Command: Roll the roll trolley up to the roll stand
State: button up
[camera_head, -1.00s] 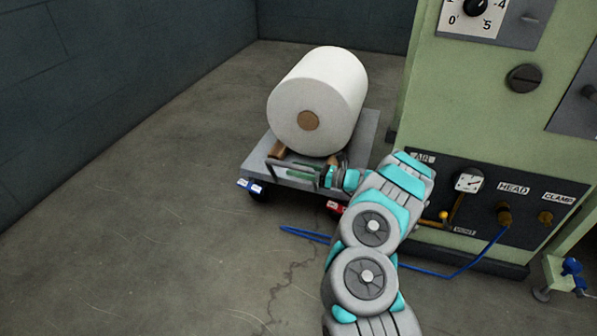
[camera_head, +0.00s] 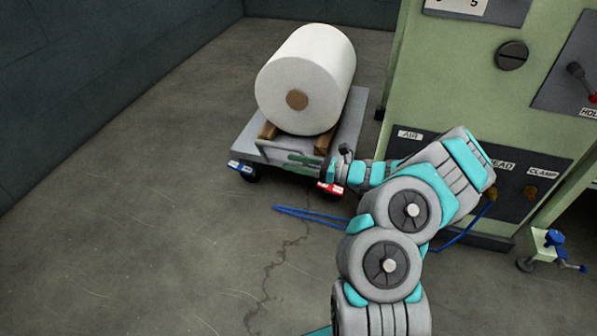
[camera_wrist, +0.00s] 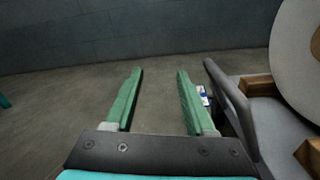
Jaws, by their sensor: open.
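The roll trolley (camera_head: 244,146) is a low grey platform with a bar handle (camera_head: 262,150) at its near edge. A large white roll (camera_head: 312,72) with a brown core lies on wooden chocks on it. A blue tag and a red tag show at its near wheels. My gripper (camera_head: 303,161) is at the handle's right part. In the wrist view my gripper (camera_wrist: 158,92) has its two green fingers apart with nothing between them. The handle (camera_wrist: 232,98) stands just right of the right finger, outside the jaws. I cannot tell which thing is the roll stand.
A green machine (camera_head: 440,80) with a dark panel stands right of the trolley. A blue hose (camera_head: 305,213) lies on the floor in front. A green foot with a blue knob (camera_head: 550,240) is at lower right. Dark walls (camera_head: 90,70) close the left and back. Floor at left is clear.

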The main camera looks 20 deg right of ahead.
jog(key=shift+s+a+r, duration=0.1)
jog(key=shift+s+a, duration=0.05)
jog(key=shift+s, duration=1)
jog(key=shift+s+a+r, duration=0.1)
jog(key=shift+s+a, duration=0.05)
jog(key=shift+s, duration=1)
